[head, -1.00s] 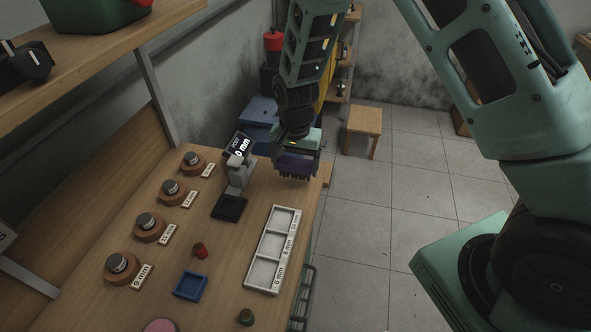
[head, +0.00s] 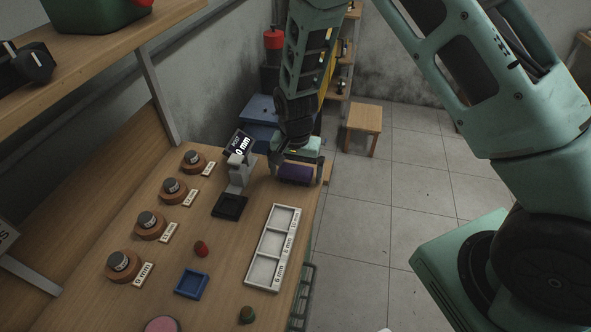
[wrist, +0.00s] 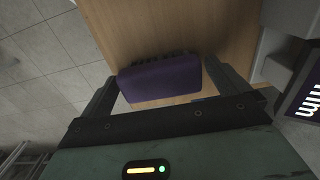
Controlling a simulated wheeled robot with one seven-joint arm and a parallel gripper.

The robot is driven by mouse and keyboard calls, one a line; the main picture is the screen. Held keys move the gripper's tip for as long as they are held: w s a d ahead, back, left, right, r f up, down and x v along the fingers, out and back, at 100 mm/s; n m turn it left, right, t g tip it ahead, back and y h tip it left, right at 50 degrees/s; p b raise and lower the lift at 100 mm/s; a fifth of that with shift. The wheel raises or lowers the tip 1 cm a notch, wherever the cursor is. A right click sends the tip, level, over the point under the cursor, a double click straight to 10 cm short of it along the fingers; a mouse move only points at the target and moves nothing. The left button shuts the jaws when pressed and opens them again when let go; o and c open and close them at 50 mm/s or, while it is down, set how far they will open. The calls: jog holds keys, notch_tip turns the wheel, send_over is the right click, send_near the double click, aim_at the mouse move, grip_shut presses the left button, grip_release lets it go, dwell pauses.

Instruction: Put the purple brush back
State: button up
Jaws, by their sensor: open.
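The purple brush (head: 296,173) is at the far right corner of the wooden bench, under my gripper. My gripper (head: 299,176) is open, with one finger on either side of the brush. In the wrist view the brush (wrist: 160,80) lies between the spread fingers, over the wood, with its dark bristles along the far side.
A grey gauge stand with a "0 mm" display (head: 240,147) stands just left of my gripper. A white three-part tray (head: 272,250) lies nearer on the bench. A blue tray (head: 192,284) and several round wooden holders are further left. Floor lies beyond the right edge.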

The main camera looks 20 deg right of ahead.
aim_at(295, 169)
notch_tip(295, 169, up, 11)
jog(key=b, duration=0.2)
jog(key=s+a+r+n+y, duration=0.1)
jog(key=s+a+r+n, duration=0.25)
jog(key=s, duration=0.35)
jog(key=s+a+r+n, duration=0.3)
jog(key=s+r+n, duration=0.1)
jog(key=s, duration=0.2)
jog(key=s+r+n, duration=0.2)
jog(key=s+n, duration=0.5)
jog(key=s, duration=0.7)
jog(key=shift+d, duration=0.15)
jog(key=shift+n, duration=0.25)
